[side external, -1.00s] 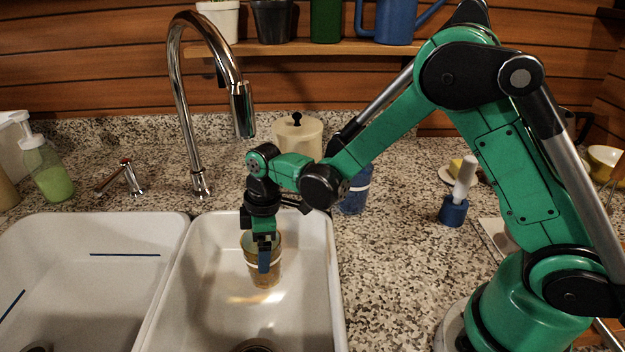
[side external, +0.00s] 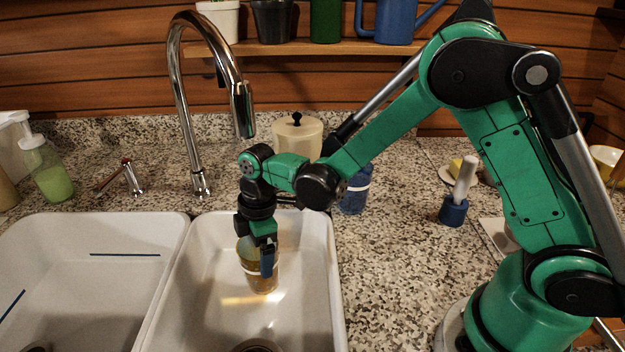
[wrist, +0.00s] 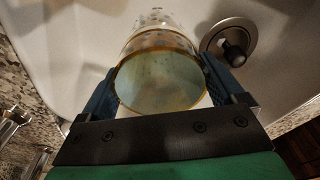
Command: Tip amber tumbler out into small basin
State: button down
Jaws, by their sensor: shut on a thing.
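The amber tumbler (side external: 262,280) is held in my gripper (side external: 267,262) above the small basin, the right-hand one (side external: 310,285). It looks slightly tilted in the side view. In the wrist view the tumbler (wrist: 162,78) sits between both blue fingers (wrist: 162,92), its wide mouth toward the camera. Pale, cloudy greenish contents or a tinted inside show through the mouth; I cannot tell which. A light amber patch shines on the basin wall beneath it.
The larger basin (side external: 80,270) lies to the left, past a white divider. The chrome faucet (side external: 180,100) arches behind the gripper. A drain with a dark plug (wrist: 232,48) shows in the wrist view. A cream lidded canister (side external: 297,138) and a blue container (side external: 355,192) stand behind on the counter.

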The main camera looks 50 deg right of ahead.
jog(key=s+a+r+n+g, duration=0.1)
jog(key=s+a+n, duration=0.4)
jog(key=n, duration=1)
jog(key=shift+s+a+r+g+h, duration=0.2)
jog(key=shift+s+a+g+h, duration=0.1)
jog(key=shift+a, duration=0.25)
jog(key=shift+w+f, duration=0.1)
jog(key=shift+f+t+h, duration=0.5)
jog(key=shift+f+h, duration=0.1)
jog(key=shift+f, duration=0.15)
jog(key=shift+t+h, duration=0.6)
jog(key=shift+h, duration=0.2)
